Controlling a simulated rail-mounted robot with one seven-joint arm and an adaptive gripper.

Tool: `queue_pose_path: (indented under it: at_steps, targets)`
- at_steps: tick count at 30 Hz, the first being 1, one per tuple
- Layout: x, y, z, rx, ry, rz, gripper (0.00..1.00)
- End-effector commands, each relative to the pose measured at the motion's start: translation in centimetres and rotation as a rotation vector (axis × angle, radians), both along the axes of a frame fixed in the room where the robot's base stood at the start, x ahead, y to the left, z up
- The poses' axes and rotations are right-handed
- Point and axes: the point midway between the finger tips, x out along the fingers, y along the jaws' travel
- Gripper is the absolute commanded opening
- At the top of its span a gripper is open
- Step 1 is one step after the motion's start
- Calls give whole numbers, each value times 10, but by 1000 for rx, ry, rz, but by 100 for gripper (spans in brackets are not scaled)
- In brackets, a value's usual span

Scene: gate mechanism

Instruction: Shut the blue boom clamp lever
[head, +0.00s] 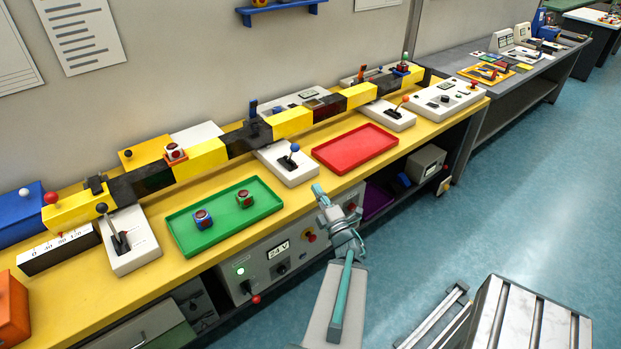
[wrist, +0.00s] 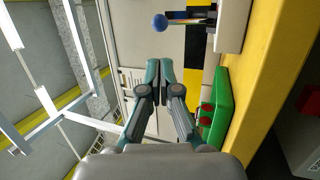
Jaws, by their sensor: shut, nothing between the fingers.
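In the head view, a lever with a blue ball knob (head: 295,148) stands on a white base (head: 303,172), between the green and red trays. Its blue knob (wrist: 160,22) also shows near the top of the wrist view, with the shaft running right toward a white base. A small blue handle (head: 252,107) sits up on the yellow-and-black boom (head: 294,121); I cannot tell which of the two is the clamp lever. My gripper (head: 318,189) appears below the white base in the head view. In the wrist view its fingers (wrist: 159,66) are together and empty, apart from the blue knob.
A green tray (head: 182,228) with two small blocks lies left of the blue-knobbed lever, a red tray (head: 355,148) to its right. Floor in front is partly clear.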

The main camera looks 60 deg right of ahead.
Motion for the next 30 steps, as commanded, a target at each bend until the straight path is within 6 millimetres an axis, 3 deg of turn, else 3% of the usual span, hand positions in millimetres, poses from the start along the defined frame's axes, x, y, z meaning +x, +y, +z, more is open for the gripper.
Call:
queue_pose_path:
  at_steps: [20,30]
  targets:
    - [39,-21,10,-3,-2,1,0]
    - [91,-52,37,1,-2,2,0]
